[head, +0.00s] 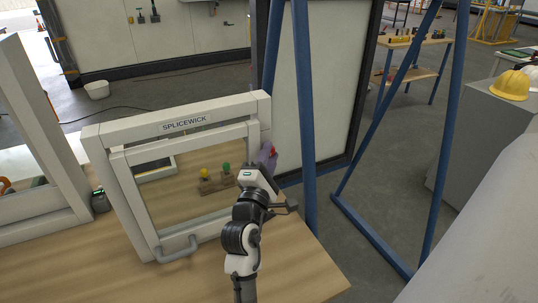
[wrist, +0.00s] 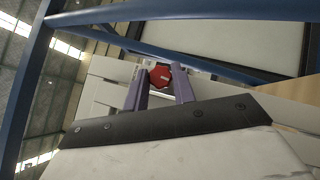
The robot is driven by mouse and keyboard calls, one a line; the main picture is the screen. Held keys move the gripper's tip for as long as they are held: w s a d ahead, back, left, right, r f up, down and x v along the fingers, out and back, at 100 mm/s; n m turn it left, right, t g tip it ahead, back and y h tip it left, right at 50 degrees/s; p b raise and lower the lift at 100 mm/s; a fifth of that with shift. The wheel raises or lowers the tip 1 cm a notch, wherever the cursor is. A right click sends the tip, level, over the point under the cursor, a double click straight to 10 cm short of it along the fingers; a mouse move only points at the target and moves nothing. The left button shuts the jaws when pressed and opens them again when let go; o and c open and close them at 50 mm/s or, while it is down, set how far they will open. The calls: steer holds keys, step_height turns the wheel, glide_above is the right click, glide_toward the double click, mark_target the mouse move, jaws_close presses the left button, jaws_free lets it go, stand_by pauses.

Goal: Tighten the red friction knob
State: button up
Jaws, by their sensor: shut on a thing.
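The red friction knob (wrist: 161,76) sits on the right side of the white SPLICEWICK frame. In the wrist view it lies between the purple fingertips of my gripper (wrist: 160,80), which are shut on it. In the head view my gripper (head: 267,155) is at the right post of the frame (head: 262,117), and only a bit of the red knob (head: 274,150) shows beside the fingers. The inner sash (head: 150,222) sits within the outer frame, with a grey handle (head: 178,248) at its lower edge.
The frame stands on a wooden table (head: 300,270). Yellow and green knobs on a wooden block (head: 217,184) show through the sash opening. Blue posts (head: 304,120) stand close to the right of my arm. Another white frame (head: 35,130) stands at the left.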

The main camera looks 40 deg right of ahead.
steer(key=shift+r+m+g+y+p, duration=0.25)
steer(key=shift+m+g+y, duration=0.4)
steer(key=shift+m+y, duration=0.55)
steer(key=shift+r+m+g+y+p, duration=0.1)
steer(key=shift+m+g+y+p, duration=0.35)
steer(key=shift+m+y, duration=0.75)
steer(key=shift+r+m+g+y+p, duration=0.1)
steer(key=shift+r+m+g+y, duration=0.1)
steer(key=shift+m+g+y, duration=1)
steer(key=shift+m+t, duration=0.3)
steer(key=shift+m, duration=0.1)
steer(key=o, duration=0.7)
